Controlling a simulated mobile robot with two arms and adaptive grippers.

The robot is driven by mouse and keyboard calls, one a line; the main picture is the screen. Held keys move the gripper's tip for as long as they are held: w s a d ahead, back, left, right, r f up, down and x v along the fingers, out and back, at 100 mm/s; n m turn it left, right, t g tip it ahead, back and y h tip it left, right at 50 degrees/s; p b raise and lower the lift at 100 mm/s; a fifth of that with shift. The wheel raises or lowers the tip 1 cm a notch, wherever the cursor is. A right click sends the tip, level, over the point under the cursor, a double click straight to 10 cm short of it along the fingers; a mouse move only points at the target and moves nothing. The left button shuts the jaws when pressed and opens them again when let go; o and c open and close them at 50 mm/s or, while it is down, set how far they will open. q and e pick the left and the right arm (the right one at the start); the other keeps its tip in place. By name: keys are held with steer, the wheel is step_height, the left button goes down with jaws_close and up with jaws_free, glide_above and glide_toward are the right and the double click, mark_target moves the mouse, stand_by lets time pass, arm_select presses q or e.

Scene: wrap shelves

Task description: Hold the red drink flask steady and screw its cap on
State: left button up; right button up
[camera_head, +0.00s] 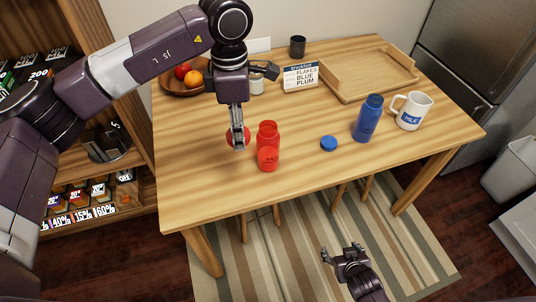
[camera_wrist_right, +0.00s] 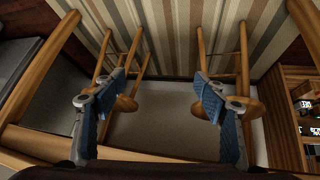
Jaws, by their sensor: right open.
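The red drink flask (camera_head: 268,150) stands upright near the front edge of the table, with no cap on its neck. Its red cap (camera_head: 247,133) lies on the table just left of the flask, partly hidden by a finger. My left gripper (camera_head: 238,138) points down over the red cap, seen edge-on, so its opening and any hold on the cap are unclear. My right gripper (camera_head: 341,252) is open and empty, in front of the table and below its top. Its spread fingers (camera_wrist_right: 160,85) also show in the right wrist view.
A blue flask (camera_head: 367,120), blue cap (camera_head: 328,144) and white mug (camera_head: 415,108) stand to the right. A wooden tray (camera_head: 375,72), label box (camera_head: 300,78), dark cup (camera_head: 297,47) and fruit bowl (camera_head: 172,91) are behind. Stools (camera_wrist_right: 128,104) show in the right wrist view.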

steer(key=w+a+r+t+y+b, duration=0.15)
steer(key=w+r+t, duration=0.4)
steer(key=r, duration=0.95)
steer(key=w+a+r+t+y+b, duration=0.1)
steer(key=w+a+r+t, duration=0.2)
steer(key=w+r, duration=0.85)
arm_select(q)
steer(key=w+d+r+n, duration=0.2)
steer(key=w+d+n, duration=0.4)
steer(key=n, duration=0.8)
steer(key=shift+w+d+n, duration=0.3)
steer(key=shift+w+d, duration=0.05)
steer(key=shift+w, duration=1)
arm_select(e)
steer(key=n+g+y, duration=0.4)
steer(key=n+y, duration=0.4)
steer(key=y, duration=0.3)
glide_toward(276, 147)
steer(key=shift+w+a+f, duration=0.2)
steer(key=shift+a+f, duration=0.05)
steer(key=shift+a, duration=0.1)
steer(key=shift+w, duration=0.1)
steer(key=x, duration=1.2)
steer(key=shift+w+d+r, duration=0.1)
steer(key=shift+r, duration=0.1)
